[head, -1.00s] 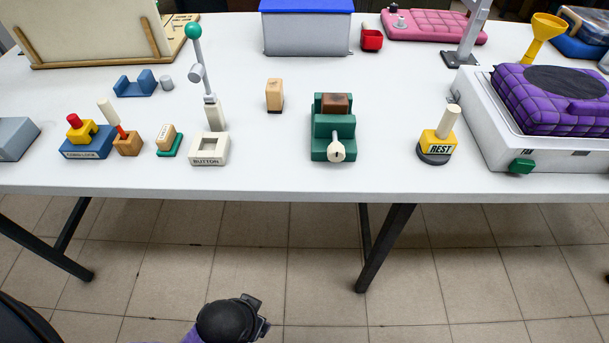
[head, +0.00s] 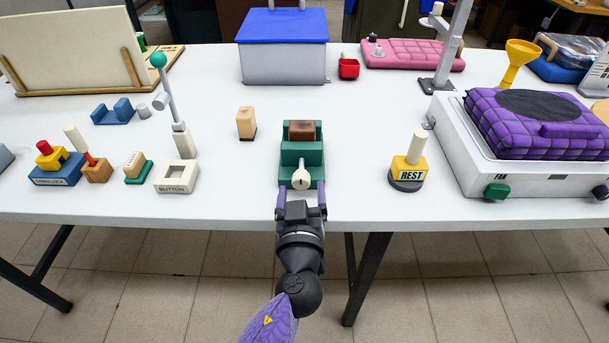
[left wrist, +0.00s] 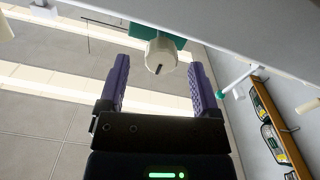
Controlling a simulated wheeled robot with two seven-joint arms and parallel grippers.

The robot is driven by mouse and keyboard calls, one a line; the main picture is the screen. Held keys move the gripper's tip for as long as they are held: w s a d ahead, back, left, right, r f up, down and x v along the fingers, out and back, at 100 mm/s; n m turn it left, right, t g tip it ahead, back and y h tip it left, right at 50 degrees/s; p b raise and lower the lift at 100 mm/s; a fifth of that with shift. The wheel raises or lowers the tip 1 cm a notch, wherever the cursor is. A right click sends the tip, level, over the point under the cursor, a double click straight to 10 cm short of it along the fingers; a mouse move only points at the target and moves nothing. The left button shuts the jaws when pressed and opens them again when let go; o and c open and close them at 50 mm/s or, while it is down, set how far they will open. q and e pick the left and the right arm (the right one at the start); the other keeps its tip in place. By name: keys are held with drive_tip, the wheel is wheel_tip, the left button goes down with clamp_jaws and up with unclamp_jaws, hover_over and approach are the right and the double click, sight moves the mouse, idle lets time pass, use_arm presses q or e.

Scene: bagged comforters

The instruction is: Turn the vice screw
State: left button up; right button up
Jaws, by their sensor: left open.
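The green vice (head: 289,156) stands near the table's front edge with a brown block (head: 302,130) at its top. Its cream screw knob (head: 301,179) faces me. My left gripper (head: 302,190) is open, with its purple fingers on either side of the knob in the head view. In the left wrist view the knob (left wrist: 160,55), with a dark slot, lies just beyond and between the open fingertips (left wrist: 158,63). I cannot tell whether the fingers touch it. The right gripper is not in view.
A small wooden block (head: 246,124) stands left of the vice, and the yellow REST stand (head: 408,174) to its right. A BUTTON box (head: 177,177) is at the left. The white table (head: 345,205) is clear directly beside the vice.

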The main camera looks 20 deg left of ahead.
sight(300, 186)
use_arm(q)
drive_tip(key=x, duration=0.3)
drive_tip(key=shift+w+a, duration=0.1)
drive_tip(key=shift+w, duration=0.15)
drive_tip(key=c, duration=0.8)
clamp_jaws()
drive_tip(key=shift+f+m+b, duration=0.15)
drive_tip(key=shift+m+b, duration=0.2)
drive_tip(key=shift+m, duration=0.15)
drive_tip(key=shift+m+b, duration=0.3)
drive_tip(key=shift+m, duration=0.4)
drive_tip(key=m, duration=0.3)
drive_tip(key=shift+a, duration=0.1)
drive_tip(key=o, duration=0.8)
unclamp_jaws()
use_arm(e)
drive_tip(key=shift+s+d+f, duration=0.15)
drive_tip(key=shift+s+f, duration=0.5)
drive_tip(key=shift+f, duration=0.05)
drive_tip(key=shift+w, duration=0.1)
